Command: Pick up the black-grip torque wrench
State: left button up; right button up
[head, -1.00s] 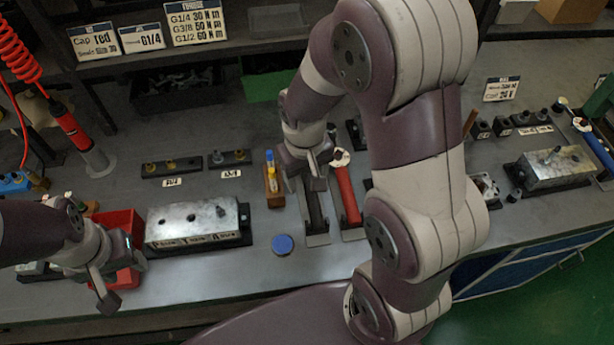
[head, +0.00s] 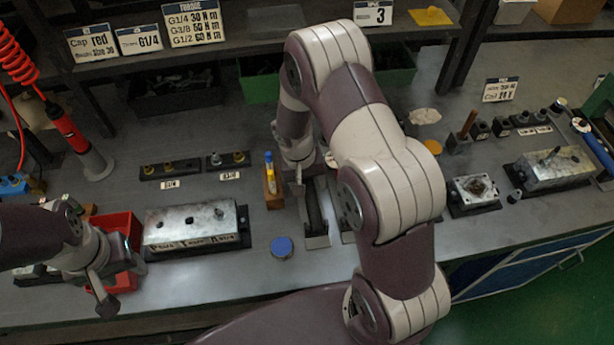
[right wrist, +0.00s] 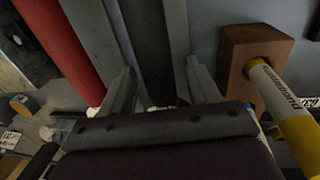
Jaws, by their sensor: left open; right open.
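The black-grip torque wrench (head: 314,205) lies in a grey cradle on the bench, running away from me. Its black grip (right wrist: 152,45) shows in the right wrist view between the two fingers. My right gripper (head: 299,182) is open over the wrench's far part; its fingers (right wrist: 160,88) stand on either side of the grip, and I cannot tell whether they touch it. My left gripper (head: 120,278) is open and empty beside the red bin at the left.
A red-grip wrench (right wrist: 65,45) lies close beside the black one. A wooden block (right wrist: 238,58) holding a yellow marker (right wrist: 285,108) stands on the other side. A metal valve block (head: 190,228), blue cap (head: 281,247) and red bin (head: 122,222) are to the left.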

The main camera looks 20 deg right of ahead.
jog(key=shift+f, duration=0.15)
grip_shut()
jog(key=shift+w, duration=0.1)
